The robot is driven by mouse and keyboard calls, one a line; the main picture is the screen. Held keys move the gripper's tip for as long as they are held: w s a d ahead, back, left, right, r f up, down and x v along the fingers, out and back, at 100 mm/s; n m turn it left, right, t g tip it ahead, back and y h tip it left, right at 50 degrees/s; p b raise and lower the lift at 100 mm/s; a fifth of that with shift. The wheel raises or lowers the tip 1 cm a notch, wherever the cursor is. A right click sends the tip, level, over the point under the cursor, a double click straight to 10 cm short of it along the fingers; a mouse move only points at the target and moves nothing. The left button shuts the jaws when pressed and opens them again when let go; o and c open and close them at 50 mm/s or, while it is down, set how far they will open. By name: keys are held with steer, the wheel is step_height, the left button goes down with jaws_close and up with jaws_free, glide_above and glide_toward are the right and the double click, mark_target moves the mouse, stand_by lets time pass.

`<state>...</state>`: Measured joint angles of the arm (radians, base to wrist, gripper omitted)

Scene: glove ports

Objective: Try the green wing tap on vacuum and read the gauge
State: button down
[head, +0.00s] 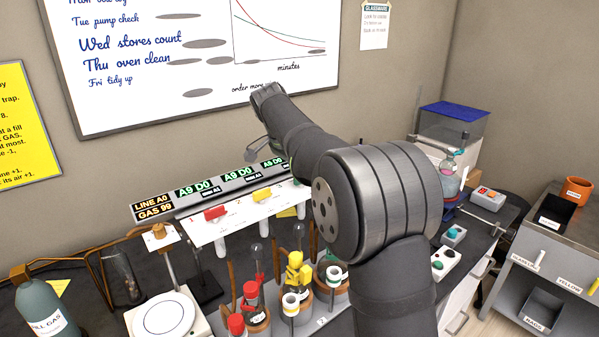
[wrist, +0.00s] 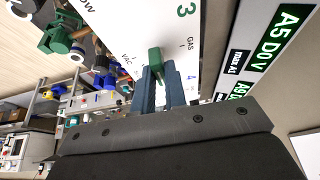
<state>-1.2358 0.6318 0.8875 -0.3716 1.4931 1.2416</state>
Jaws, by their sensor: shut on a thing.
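The green wing tap (wrist: 155,60) is on the white panel (wrist: 208,25) in the wrist view, close to the printed "GAS", "vac" and "4". My gripper (wrist: 158,76) is shut on it, with the blue-grey fingertips on either side of the wing. I cannot tell which mark the wing points at. A green-lettered gauge display (wrist: 275,45) beside the panel seems to read A5 D0V. In the head view the tap and my gripper are hidden behind my arm. The display row (head: 194,188) there shows LINE A0, GAS 99 and several A9 D0 readings.
A red tap (head: 214,213) and a yellow tap (head: 262,195) sit on the same panel. Several stoppered tubes in holders (head: 298,275) stand in front of it. A balance (head: 163,317) and a gas bottle (head: 45,312) are at left. A grey trolley (head: 575,270) is at right.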

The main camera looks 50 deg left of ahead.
steer(key=c, duration=1.5)
jaws_free()
steer(key=shift+o, duration=0.2)
steer(key=shift+r, duration=0.1)
steer(key=v, duration=1.7)
steer(key=x, duration=1.7)
